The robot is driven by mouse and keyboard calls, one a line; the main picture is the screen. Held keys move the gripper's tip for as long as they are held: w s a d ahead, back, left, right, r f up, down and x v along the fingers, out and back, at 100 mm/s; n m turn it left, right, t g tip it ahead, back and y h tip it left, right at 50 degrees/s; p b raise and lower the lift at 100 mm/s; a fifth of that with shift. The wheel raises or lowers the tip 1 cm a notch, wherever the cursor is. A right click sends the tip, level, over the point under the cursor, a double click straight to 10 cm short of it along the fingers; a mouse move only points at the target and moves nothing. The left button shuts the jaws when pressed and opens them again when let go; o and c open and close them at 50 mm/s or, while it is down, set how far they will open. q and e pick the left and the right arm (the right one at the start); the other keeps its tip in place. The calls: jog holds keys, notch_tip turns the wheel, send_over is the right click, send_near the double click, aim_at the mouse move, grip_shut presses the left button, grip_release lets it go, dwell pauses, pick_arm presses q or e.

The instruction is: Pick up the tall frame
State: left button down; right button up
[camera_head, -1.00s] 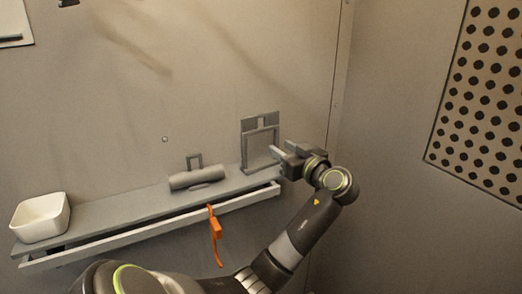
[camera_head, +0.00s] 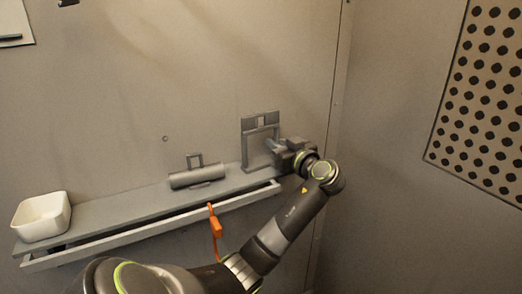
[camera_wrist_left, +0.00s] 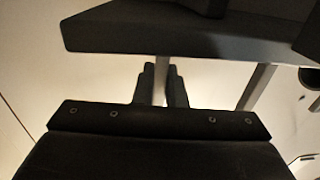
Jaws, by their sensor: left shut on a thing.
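The tall frame (camera_head: 245,147) is a grey upright rectangular frame. It stands at the right end of the grey shelf (camera_head: 125,208), close to the wall. My left gripper (camera_head: 270,147) reaches it from the right and is shut on its right upright. In the left wrist view the two dark fingers (camera_wrist_left: 161,88) sit either side of a thin pale upright of the tall frame (camera_wrist_left: 161,68). The gripper hides part of the frame's right side in the head view. My right gripper is not in view.
A white bowl (camera_head: 42,216) stands at the left end. An orange strap (camera_head: 216,228) hangs from the front rail (camera_head: 150,223). A perforated panel (camera_head: 483,105) is on the right wall.

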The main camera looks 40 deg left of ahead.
aim_at(278, 123)
pick_arm(q)
jog(key=shift+r, duration=0.1)
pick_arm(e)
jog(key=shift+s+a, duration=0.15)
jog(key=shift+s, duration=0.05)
